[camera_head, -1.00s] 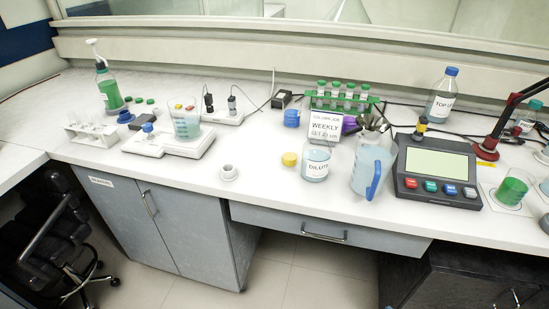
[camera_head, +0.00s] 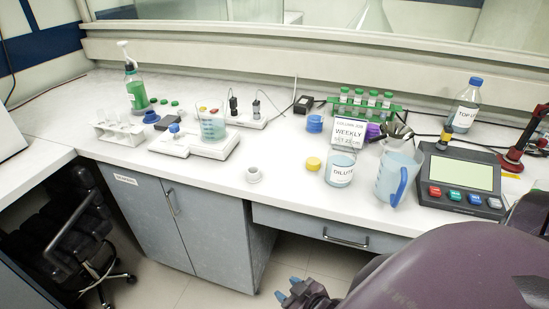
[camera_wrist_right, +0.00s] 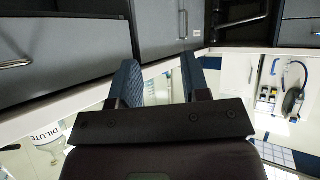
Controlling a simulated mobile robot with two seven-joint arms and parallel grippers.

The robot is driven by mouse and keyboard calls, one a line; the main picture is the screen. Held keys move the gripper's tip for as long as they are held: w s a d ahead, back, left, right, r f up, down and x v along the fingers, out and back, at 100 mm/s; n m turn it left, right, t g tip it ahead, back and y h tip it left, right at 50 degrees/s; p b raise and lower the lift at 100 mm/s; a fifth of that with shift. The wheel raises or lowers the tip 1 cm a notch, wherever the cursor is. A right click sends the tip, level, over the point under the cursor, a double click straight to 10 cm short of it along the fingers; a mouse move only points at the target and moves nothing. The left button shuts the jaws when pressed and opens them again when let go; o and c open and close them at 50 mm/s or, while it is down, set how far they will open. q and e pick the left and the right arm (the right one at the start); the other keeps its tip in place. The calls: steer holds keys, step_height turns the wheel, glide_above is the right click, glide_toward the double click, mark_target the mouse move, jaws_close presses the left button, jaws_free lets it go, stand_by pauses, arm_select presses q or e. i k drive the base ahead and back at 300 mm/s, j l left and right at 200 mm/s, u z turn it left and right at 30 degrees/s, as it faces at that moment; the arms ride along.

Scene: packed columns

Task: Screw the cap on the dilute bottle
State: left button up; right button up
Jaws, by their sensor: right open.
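The dilute bottle (camera_head: 340,170) stands upright on the bench near its front edge, labelled DILUTE, with no cap on it. It also shows in the right wrist view (camera_wrist_right: 47,135) at the lower left. A yellow cap (camera_head: 313,164) lies on the bench just left of the bottle. My right gripper (camera_head: 284,289) is in front of and below the bench edge, apart from both things. In the right wrist view its two blue fingers (camera_wrist_right: 161,85) are spread with nothing between them. My left gripper is in neither view.
A blue-handled jug (camera_head: 392,178) stands right of the bottle, with a control box (camera_head: 461,181) beyond it. A sign (camera_head: 348,133) and a green tube rack (camera_head: 366,106) stand behind. A small white cup (camera_head: 254,174) is at left; the bench between it and the cap is clear.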

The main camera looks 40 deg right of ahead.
mark_target(341, 158)
steer(key=k+l, duration=0.95)
steer(key=l, duration=0.15)
